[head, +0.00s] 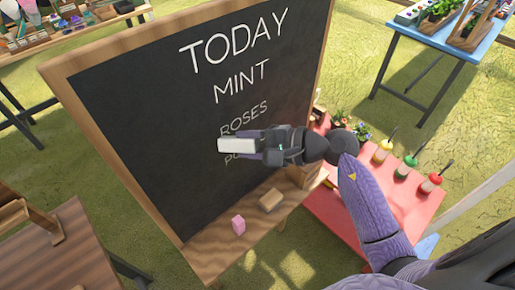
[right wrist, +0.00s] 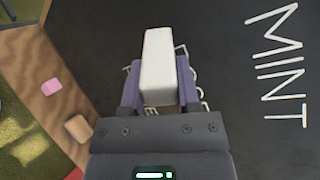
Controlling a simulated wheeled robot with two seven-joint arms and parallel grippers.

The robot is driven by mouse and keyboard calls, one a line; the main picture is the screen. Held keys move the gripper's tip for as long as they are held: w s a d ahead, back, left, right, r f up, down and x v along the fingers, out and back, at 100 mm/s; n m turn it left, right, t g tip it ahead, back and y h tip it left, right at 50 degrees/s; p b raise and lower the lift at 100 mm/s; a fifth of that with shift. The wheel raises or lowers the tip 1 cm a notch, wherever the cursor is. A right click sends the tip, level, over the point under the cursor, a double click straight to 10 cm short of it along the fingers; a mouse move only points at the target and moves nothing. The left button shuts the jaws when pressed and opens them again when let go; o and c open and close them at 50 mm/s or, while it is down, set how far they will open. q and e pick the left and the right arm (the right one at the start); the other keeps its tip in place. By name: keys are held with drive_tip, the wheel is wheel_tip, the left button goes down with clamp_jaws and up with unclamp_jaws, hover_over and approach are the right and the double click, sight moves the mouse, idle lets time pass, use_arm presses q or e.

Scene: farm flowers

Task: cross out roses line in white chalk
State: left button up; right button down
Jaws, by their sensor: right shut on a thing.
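A blackboard (head: 130,110) in a wooden frame carries white lettering: TODAY, MINT (head: 241,82), ROSES (head: 244,119) and a lower word partly hidden behind my gripper. No stroke shows across the visible part of ROSES. My right gripper (head: 256,146) is shut on a white chalk block (head: 236,145), held just in front of the board below ROSES. In the right wrist view the white chalk (right wrist: 159,62) sits between the fingers, with letters partly hidden behind it. I cannot tell whether the chalk touches the board. My left gripper is not in view.
The board's wooden ledge (head: 215,262) holds a pink chalk block (head: 238,225) and a tan block (head: 270,200). A red table (head: 340,212) with bottles and small flowers stands to the right, under my right arm. A brown table (head: 60,260) is at lower left.

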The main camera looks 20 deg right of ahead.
drive_tip(key=shift+w+a+b, duration=0.2)
drive_tip(key=shift+w+b, duration=0.1)
drive_tip(key=shift+w, duration=0.2)
idle(0.5)
drive_tip(key=shift+d, duration=0.1)
